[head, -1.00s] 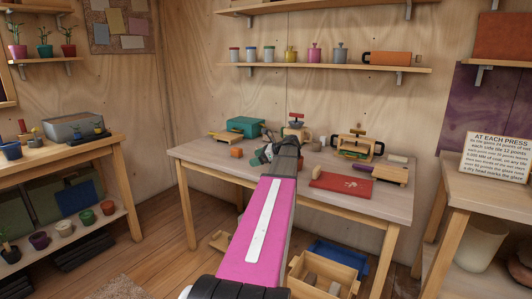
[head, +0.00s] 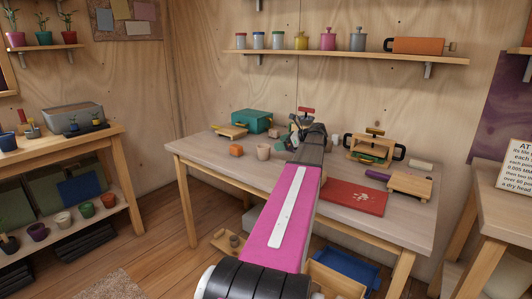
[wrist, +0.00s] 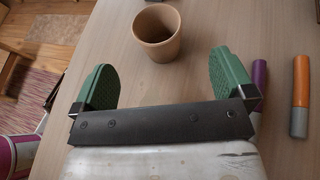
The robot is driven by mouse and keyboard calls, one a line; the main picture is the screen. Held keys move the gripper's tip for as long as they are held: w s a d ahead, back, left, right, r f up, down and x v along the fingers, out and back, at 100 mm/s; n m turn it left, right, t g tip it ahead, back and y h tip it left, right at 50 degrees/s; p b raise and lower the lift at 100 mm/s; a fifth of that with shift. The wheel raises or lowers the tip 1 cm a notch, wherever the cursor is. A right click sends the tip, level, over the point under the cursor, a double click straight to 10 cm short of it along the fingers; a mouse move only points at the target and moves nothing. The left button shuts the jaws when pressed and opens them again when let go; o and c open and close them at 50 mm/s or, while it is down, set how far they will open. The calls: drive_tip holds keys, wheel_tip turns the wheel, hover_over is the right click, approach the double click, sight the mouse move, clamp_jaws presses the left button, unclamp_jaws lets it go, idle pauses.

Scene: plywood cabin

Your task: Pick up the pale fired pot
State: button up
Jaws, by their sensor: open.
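The pale fired pot (head: 263,151) stands upright on the workbench, left of my gripper and beside an orange block. In the wrist view a tan pot (wrist: 157,34), which looks like the same one, stands just ahead of my gripper, with its round mouth up. My gripper (wrist: 162,62) is open and empty, its two green pads wide apart, one to each side of the pot's near side, not touching it. In the head view my gripper (head: 292,138) is partly hidden by my arm.
An orange block (head: 236,150) and a teal box (head: 251,121) lie left on the workbench (head: 215,165). A small press (head: 374,147) and a red board (head: 354,197) are at right. Purple (wrist: 259,84) and orange (wrist: 299,95) cylinders lie right of my gripper.

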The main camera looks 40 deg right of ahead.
sight(266, 147)
drive_tip(key=x, duration=0.9)
drive_tip(key=shift+a, duration=0.3)
drive_tip(key=c, duration=1.1)
